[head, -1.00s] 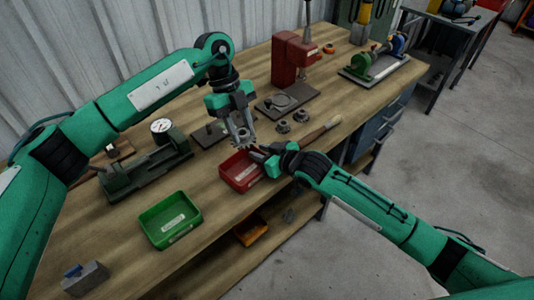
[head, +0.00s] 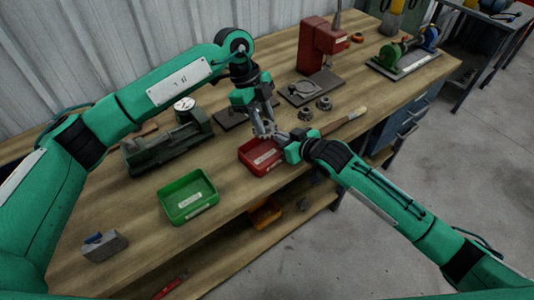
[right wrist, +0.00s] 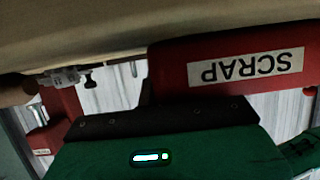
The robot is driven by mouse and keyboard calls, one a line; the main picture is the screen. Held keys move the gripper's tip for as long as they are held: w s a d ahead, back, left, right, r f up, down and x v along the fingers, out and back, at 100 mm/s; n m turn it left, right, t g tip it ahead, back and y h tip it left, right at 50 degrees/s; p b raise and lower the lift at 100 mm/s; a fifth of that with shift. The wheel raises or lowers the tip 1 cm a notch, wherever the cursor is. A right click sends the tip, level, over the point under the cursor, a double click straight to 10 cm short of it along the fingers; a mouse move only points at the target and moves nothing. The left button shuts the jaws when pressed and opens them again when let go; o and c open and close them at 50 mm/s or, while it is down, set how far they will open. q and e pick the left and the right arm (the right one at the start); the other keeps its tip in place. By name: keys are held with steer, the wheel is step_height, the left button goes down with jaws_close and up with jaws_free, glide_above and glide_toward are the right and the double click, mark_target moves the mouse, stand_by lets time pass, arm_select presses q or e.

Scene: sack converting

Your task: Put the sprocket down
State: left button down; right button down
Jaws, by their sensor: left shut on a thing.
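My left gripper (head: 264,122) is shut on the sprocket (head: 266,130), a small grey toothed part. It holds it beside the far edge of the red bin (head: 262,169). My right gripper (head: 280,136) is close to the sprocket, by the bin's far right corner. Its fingers are too small and overlapped to tell whether they are open or touch the sprocket. In the right wrist view the bin (right wrist: 225,48) appears upside down with a SCRAP label, and the fingertips do not show.
A green bin (head: 166,197) stands to the left, near the bench's front edge. A green fixture with a dial (head: 165,148) is behind it. Two small grey parts (head: 306,113) and a brush (head: 343,121) lie right of the grippers. A red press (head: 322,45) stands behind.

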arm_select(q)
steer(key=n, duration=0.1)
glide_toward(269, 158)
steer(key=x, duration=0.5)
steer(key=shift+f, duration=0.15)
steer(key=shift+f, duration=0.1)
steer(key=c, duration=1)
jaws_free()
steer(key=shift+c, duration=0.2)
steer(key=v, duration=1.2)
steer(key=shift+s+a, duration=0.25)
arm_select(e)
steer(key=c, duration=1.6)
jaws_free()
